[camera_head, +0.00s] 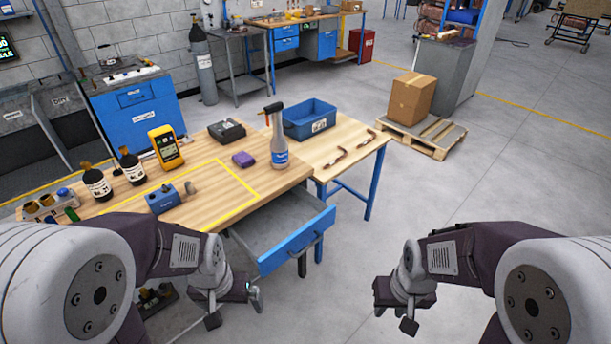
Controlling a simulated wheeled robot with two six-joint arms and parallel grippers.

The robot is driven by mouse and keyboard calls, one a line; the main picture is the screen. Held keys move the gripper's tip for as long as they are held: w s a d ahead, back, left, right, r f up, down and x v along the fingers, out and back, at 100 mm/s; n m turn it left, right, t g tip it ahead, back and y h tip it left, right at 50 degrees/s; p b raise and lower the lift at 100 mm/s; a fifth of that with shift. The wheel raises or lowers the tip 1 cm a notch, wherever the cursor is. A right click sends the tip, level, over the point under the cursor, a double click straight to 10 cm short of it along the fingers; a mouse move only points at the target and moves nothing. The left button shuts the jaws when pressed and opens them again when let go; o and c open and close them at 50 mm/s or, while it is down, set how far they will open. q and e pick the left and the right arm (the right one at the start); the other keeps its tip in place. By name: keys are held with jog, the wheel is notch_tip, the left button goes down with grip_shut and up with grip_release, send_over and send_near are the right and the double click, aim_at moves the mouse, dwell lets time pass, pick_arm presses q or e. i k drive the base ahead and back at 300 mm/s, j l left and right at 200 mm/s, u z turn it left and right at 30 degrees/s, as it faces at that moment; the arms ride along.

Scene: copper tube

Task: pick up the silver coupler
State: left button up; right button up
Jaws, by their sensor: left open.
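I cannot make out a silver coupler for sure. A small silvery piece (255,298) shows beside my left gripper, below the open drawer; I cannot tell whether it is the coupler or another part. My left gripper (217,308) is open and hangs in front of the workbench, low and left of the drawer (290,245). My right gripper (406,312) hangs over bare floor to the right of the bench, apart from any object. Its fingers are seen from above, so its opening is unclear.
A cardboard box (412,98) stands on a pallet; floor between is clear.

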aim_at(189, 188)
jog(key=u, duration=1.3)
